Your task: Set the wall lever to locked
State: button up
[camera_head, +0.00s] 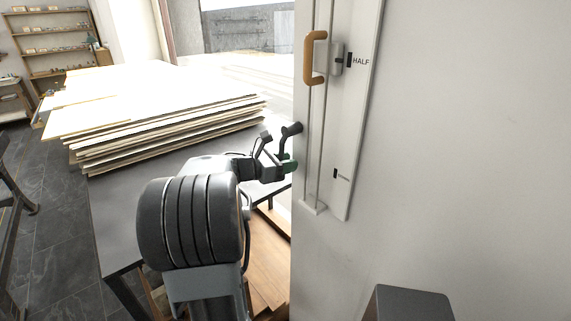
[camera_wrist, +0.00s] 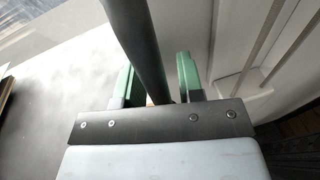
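The wall lever (camera_head: 315,58) has an orange-tan handle on a pale slider block. It sits high on a white vertical track on the wall, level with the mark lettered HALF. A lower black mark has lettering too small to read. My gripper (camera_head: 280,155) is below and left of the handle, apart from it, near the wall's edge. In the wrist view my gripper (camera_wrist: 157,78) shows two green fingers spread apart. A dark bar runs between them in that view; I cannot tell what it is or whether it is touched. The handle is not recognisable there.
A stack of pale boards (camera_head: 170,125) lies on a dark table (camera_head: 130,215) left of my arm. The white wall (camera_head: 470,150) fills the right side. A dark grey box (camera_head: 410,303) stands at the lower right. Shelves (camera_head: 50,42) stand far left.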

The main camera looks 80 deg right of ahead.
jog(key=shift+o, duration=0.4)
jog(key=shift+w+a, duration=0.1)
jog(key=shift+w+a, duration=0.15)
jog(key=shift+w, duration=0.05)
jog(key=b+v, duration=0.2)
jog(key=v, duration=1.1)
